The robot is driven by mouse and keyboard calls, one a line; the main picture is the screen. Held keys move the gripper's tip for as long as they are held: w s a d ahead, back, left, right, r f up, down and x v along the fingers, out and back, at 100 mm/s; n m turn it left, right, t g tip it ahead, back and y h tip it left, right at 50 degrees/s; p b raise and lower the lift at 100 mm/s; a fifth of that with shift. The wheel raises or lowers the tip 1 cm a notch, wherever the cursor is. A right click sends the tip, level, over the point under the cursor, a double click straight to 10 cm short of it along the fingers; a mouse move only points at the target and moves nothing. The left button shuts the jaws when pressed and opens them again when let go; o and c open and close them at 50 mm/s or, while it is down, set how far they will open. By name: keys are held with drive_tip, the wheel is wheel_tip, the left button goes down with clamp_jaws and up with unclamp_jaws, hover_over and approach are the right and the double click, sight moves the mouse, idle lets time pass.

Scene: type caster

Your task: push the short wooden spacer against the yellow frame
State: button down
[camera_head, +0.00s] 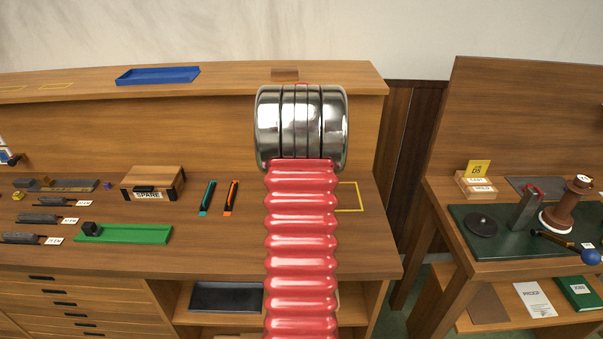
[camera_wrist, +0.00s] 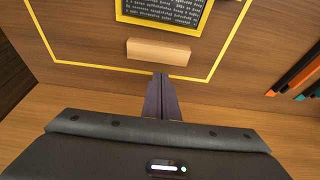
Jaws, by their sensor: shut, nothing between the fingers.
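The short wooden spacer (camera_wrist: 158,51) is a pale block lying flat on the wooden top in the wrist view. Just beyond it is the yellow frame (camera_wrist: 150,24) around a dark panel of white lettering, partly cut off by the picture's top edge. A narrow strip of bare wood shows between spacer and frame. My gripper (camera_wrist: 160,76) is shut and empty, its fingertips on the near side of the spacer, around its middle. In the head view my arm hides the spacer and the lettered panel.
A thin yellow outline (camera_wrist: 88,65) on the bench surrounds the spacer and frame; its right part shows in the head view (camera_head: 361,197). Orange (camera_head: 231,197) and teal (camera_head: 208,197) tools lie left of my arm. A green tray (camera_head: 140,235) and a spare box (camera_head: 153,181) stand further left.

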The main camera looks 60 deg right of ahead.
drive_tip(key=shift+s+a, duration=0.4)
drive_tip(key=shift+a, duration=0.45)
drive_tip(key=shift+s+a, duration=0.25)
drive_tip(key=shift+a, duration=0.25)
drive_tip(key=shift+s+a, duration=0.25)
drive_tip(key=shift+a, duration=0.2)
drive_tip(key=shift+w+d, duration=0.35)
drive_tip(key=shift+d, duration=0.1)
drive_tip(key=shift+w+d+f, duration=0.1)
drive_tip(key=shift+w+d, duration=0.2)
drive_tip(key=shift+d, duration=0.35)
drive_tip(key=shift+w+d, duration=0.25)
drive_tip(key=shift+d, duration=0.4)
drive_tip(key=shift+r, duration=0.4)
drive_tip(key=v, duration=0.9)
